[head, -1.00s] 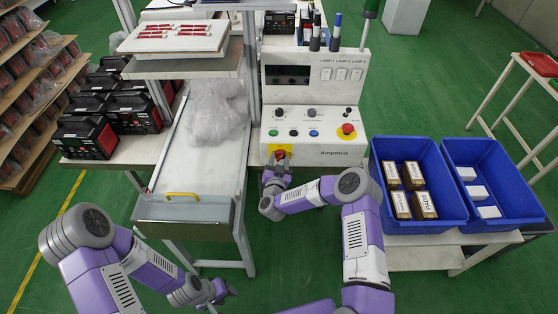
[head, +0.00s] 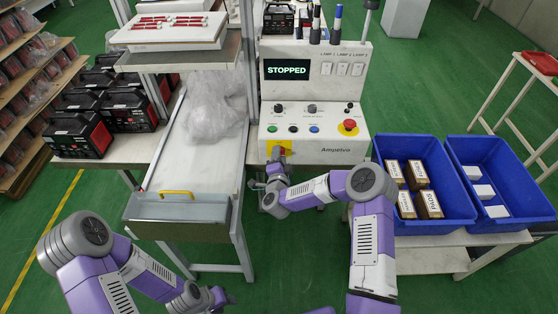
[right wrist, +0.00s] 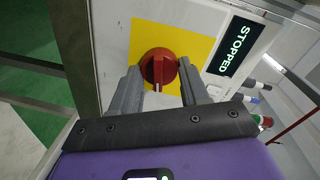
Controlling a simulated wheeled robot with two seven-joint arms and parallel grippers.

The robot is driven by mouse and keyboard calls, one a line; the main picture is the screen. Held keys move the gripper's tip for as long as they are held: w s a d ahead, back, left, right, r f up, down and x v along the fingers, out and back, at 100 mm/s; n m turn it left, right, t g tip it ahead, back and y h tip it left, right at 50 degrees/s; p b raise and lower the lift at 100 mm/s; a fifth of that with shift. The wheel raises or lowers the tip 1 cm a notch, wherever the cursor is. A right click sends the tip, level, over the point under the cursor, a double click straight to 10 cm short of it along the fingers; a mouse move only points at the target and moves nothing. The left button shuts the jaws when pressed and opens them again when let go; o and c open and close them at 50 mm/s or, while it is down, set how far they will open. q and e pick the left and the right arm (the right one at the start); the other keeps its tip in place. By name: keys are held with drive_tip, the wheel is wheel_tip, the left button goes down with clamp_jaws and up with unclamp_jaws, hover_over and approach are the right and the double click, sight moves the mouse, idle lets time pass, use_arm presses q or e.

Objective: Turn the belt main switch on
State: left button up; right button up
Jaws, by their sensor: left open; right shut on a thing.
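The belt main switch is a red rotary knob (right wrist: 157,66) on a yellow plate (right wrist: 193,43), seen close up in the right wrist view. In the head view the yellow plate (head: 286,148) is at the lower left of the control box front, with the knob mostly hidden by my gripper. My right gripper (head: 276,164) is at the switch. In the right wrist view its fingers (right wrist: 157,82) stand on both sides of the knob, shut on it. The control box display (head: 287,70) reads STOPPED. My left gripper (head: 221,297) is open and empty, low in front of the conveyor.
The control panel has several buttons and a red emergency stop (head: 349,126). A conveyor (head: 180,180) with clear plastic bags (head: 210,105) lies left of the box. Two blue bins (head: 437,222) stand close to the right of my right arm.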

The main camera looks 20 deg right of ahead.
drive_tip(key=shift+m+b, duration=0.7)
drive_tip(key=shift+m, duration=0.3)
drive_tip(key=o, duration=1.1)
drive_tip(key=shift+c, duration=0.2)
drive_tip(key=p+v, duration=0.1)
drive_tip(key=v, duration=0.6)
drive_tip(key=shift+s, duration=0.3)
